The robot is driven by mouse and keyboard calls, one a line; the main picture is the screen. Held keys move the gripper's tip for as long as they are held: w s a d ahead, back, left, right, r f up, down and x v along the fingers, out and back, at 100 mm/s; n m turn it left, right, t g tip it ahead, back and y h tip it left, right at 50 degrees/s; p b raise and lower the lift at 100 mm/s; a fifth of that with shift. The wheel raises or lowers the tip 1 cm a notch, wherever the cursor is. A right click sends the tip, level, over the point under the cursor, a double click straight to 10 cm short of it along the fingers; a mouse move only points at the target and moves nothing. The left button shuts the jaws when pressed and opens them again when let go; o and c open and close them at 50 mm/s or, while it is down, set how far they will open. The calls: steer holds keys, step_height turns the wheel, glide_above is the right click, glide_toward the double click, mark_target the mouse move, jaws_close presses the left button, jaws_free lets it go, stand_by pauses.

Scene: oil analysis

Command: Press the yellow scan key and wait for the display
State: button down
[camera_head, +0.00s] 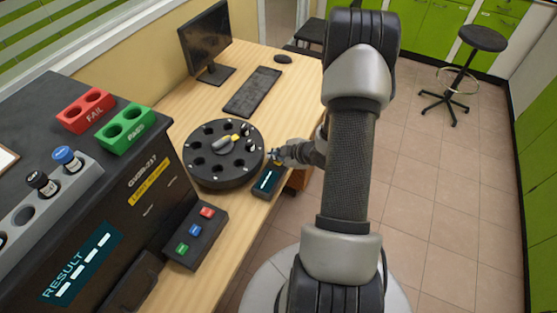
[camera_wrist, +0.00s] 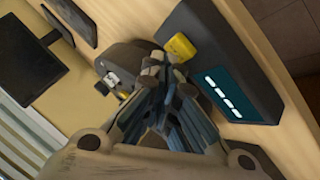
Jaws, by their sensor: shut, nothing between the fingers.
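The scan device is a dark box (camera_wrist: 235,60) near the table's edge. Its teal display (camera_wrist: 228,95) shows a row of white dashes, and it also shows in the head view (camera_head: 265,181). The yellow scan key (camera_wrist: 181,47) sits beside the display. My gripper (camera_wrist: 165,62) is shut and empty, with its fingertips right by the key's edge in the wrist view. I cannot tell whether they touch it. In the head view, my gripper (camera_head: 271,155) is just above the device's far end.
A black round carousel (camera_head: 222,178) stands just left of the device. A keyboard (camera_head: 252,91), a mouse (camera_head: 283,59) and a monitor (camera_head: 205,40) are farther back. The dark analyser (camera_head: 130,215) with its RESULT display (camera_head: 82,264) and a button box (camera_head: 195,237) are at the left.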

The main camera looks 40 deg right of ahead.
mark_target(277, 162)
steer(key=shift+f+b, duration=0.45)
steer(key=shift+f, duration=0.1)
stand_by(0.4)
steer(key=shift+r+p, duration=0.75)
steer(key=shift+r, duration=0.2)
step_height(277, 162, up, 5)
steer(key=p, duration=0.4)
steer(key=shift+r, duration=0.1)
stand_by(0.8)
